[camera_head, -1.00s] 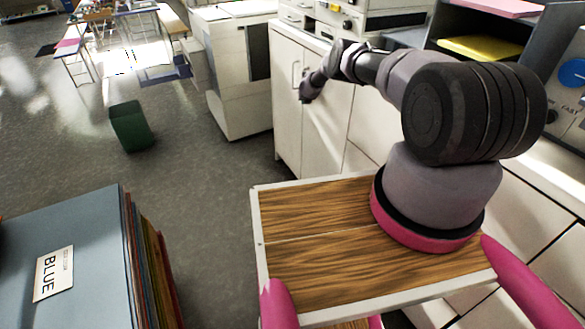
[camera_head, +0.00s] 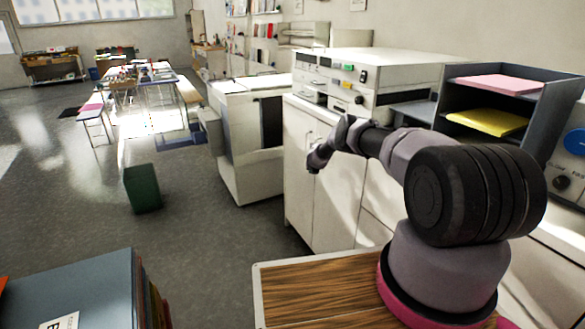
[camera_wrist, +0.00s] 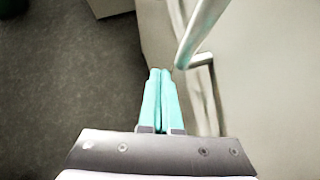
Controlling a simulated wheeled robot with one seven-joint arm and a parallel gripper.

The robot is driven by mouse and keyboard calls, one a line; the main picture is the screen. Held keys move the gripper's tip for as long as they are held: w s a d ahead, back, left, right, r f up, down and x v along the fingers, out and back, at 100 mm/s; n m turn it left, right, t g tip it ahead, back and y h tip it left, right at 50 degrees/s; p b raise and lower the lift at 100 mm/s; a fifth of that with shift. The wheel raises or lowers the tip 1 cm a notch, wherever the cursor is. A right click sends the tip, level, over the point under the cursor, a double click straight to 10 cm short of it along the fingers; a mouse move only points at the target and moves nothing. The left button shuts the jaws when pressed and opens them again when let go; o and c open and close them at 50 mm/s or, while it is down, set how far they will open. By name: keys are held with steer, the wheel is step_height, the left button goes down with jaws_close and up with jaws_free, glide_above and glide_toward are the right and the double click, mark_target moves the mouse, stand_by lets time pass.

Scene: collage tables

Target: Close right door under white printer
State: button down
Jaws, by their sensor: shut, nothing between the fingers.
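The white printer (camera_head: 395,72) stands on a white counter at the centre right of the head view. Below it are white cabinet doors, a left door (camera_head: 297,160) and a right door (camera_head: 340,205). They look nearly flush, but I cannot tell exactly how far the right one stands open. My gripper (camera_head: 312,168) is in front of these doors, near their upper part. In the wrist view my gripper's teal fingers (camera_wrist: 160,74) are shut and empty. Their tips are close to a metal bar handle (camera_wrist: 203,32) on a pale door face (camera_wrist: 270,80); contact is unclear.
A white copier (camera_head: 250,135) stands left of the cabinet. A green bin (camera_head: 142,188) is on the open grey floor. Dark shelves with yellow paper (camera_head: 487,121) and pink paper (camera_head: 500,84) are at right. A stack of folders (camera_head: 85,290) is at lower left.

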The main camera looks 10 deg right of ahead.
steer(key=shift+s+a+r, duration=1.15)
steer(key=shift+a+r, duration=2.35)
steer(key=shift+a, duration=0.15)
step_height(320, 180, up, 25)
steer(key=n+t+y, duration=0.1)
steer(key=n+y, duration=0.1)
steer(key=n, duration=0.4)
steer(key=s+a+r+n+y, duration=0.1)
steer(key=s+r+n, duration=0.3)
steer(key=s+r, duration=0.5)
steer(key=s+r+n+y, duration=0.1)
steer(key=s+r+n, duration=0.35)
steer(key=r, duration=0.85)
steer(key=s+a+r+n+g+y, duration=0.1)
steer(key=s+r+n, duration=0.4)
steer(key=s, duration=0.6)
steer(key=s+r+n+g, duration=0.1)
steer(key=s+r+n, duration=0.35)
steer(key=s, duration=0.75)
steer(key=s+d+f+n+h, duration=0.2)
steer(key=s+n, duration=0.6)
steer(key=s, duration=1.8)
steer(key=shift+s+f+n+g, duration=0.2)
steer(key=shift+s+n+g, duration=0.1)
steer(key=shift+s+g, duration=0.1)
steer(key=shift+d, duration=0.1)
